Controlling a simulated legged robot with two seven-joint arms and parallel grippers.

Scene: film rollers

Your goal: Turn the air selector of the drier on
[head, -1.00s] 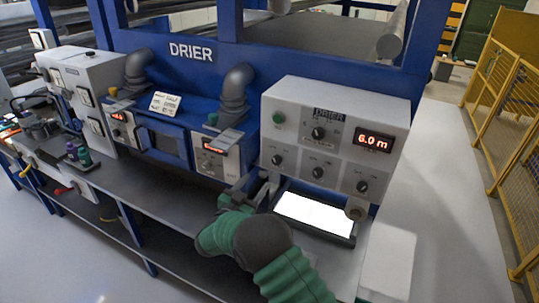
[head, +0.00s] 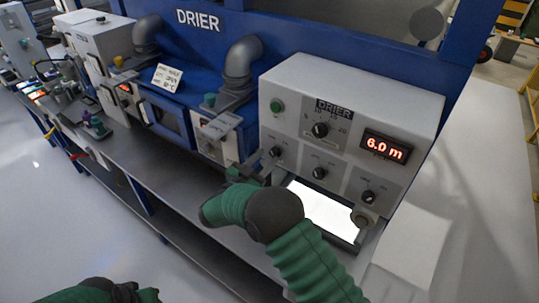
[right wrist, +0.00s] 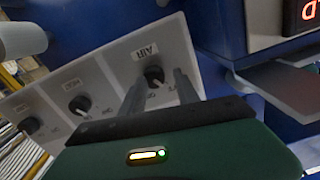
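The drier's white control box (head: 300,85) stands on the bench, with a lower row of three black knobs. The air selector (right wrist: 153,75), labelled AIR, is the end knob of that row; in the head view it is the leftmost lower knob (head: 276,151). My right gripper (right wrist: 160,78) is open, with one finger to each side of the air selector in the wrist view. I cannot tell whether the fingers touch it. In the head view the right gripper (head: 258,170) is small and partly hidden by my arm. My left gripper is out of view.
The heat knob (right wrist: 79,105) and another knob (right wrist: 31,125) sit beside the air selector. A bright lit panel (head: 320,210) lies under the box. A smaller control unit (head: 214,140) stands to the left.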

